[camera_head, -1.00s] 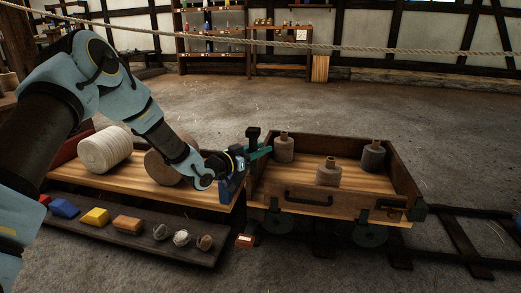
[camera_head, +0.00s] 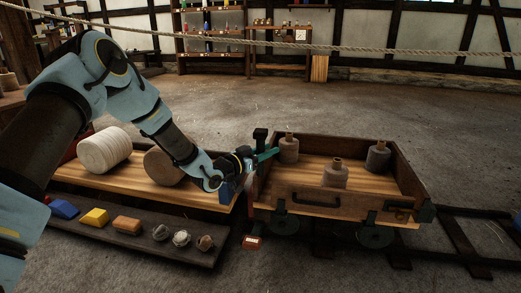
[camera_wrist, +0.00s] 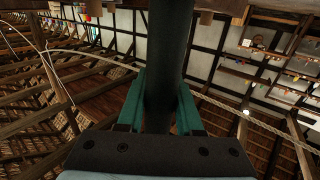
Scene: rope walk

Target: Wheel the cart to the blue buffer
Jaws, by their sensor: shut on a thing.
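The wooden cart (camera_head: 330,206) stands on dark rails right of the bench, with dark wheels below and three grey-brown bottle-like pieces inside. A dark upright post (camera_head: 260,138) rises at its left end. My gripper (camera_head: 265,156) is shut on this post. In the wrist view my gripper's teal fingers (camera_wrist: 160,105) stand on either side of the dark post (camera_wrist: 166,60). A small bluish shape (camera_head: 517,222) is cut off at the right edge.
The rails (camera_head: 465,245) run on to the right past the cart and look clear. A rope (camera_head: 350,47) crosses high. Open floor lies behind the cart.

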